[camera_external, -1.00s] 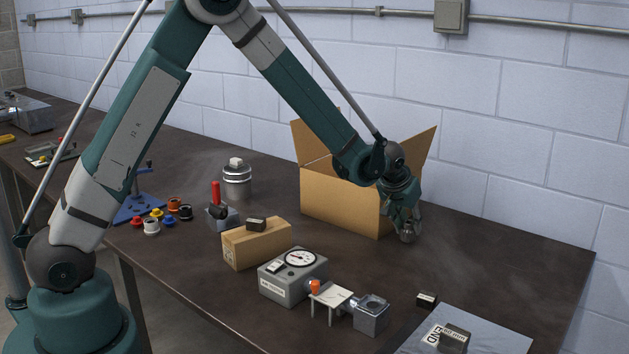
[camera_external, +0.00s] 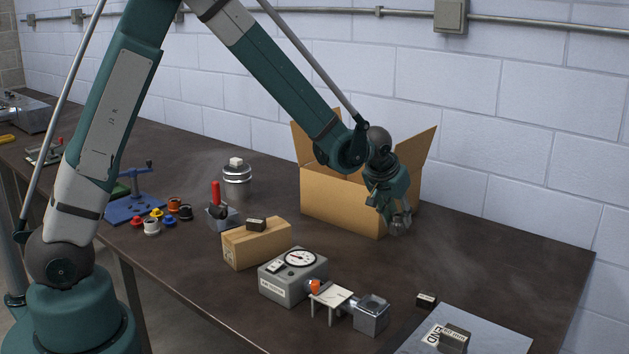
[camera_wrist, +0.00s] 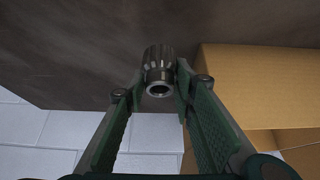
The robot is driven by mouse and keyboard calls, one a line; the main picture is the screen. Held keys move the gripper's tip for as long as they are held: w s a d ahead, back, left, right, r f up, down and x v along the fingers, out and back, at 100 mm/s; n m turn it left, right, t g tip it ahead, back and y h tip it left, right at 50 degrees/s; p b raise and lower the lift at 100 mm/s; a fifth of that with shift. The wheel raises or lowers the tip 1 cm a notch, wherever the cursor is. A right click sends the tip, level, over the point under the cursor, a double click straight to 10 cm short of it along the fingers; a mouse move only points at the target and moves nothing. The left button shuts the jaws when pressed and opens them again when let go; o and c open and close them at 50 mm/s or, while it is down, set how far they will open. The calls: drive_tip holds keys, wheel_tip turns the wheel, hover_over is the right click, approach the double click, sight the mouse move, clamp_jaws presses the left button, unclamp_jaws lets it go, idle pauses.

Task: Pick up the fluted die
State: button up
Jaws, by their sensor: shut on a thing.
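The fluted die (camera_wrist: 158,66) is a dark grey metal cylinder with ribs along its side and a round hole in its end. In the wrist view it sits between the fingertips of my gripper (camera_wrist: 160,88), which is shut on it. In the external view my gripper (camera_external: 396,212) is in front of the right side of the open cardboard box, with the die (camera_external: 399,228) at its fingertips. The die appears to be above the table, though the gap under it is hard to judge.
The open cardboard box (camera_external: 335,205) stands close beside my gripper, flaps up; it also shows in the wrist view (camera_wrist: 245,85). A gauge box (camera_external: 290,284), small white stand (camera_external: 331,295) and grey mat (camera_external: 490,335) lie nearer the front. The table (camera_external: 500,255) is clear at right.

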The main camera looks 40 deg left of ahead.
wheel_tip(320, 180, up, 8)
drive_tip(key=shift+r+p, duration=0.15)
drive_tip(key=shift+p, duration=0.15)
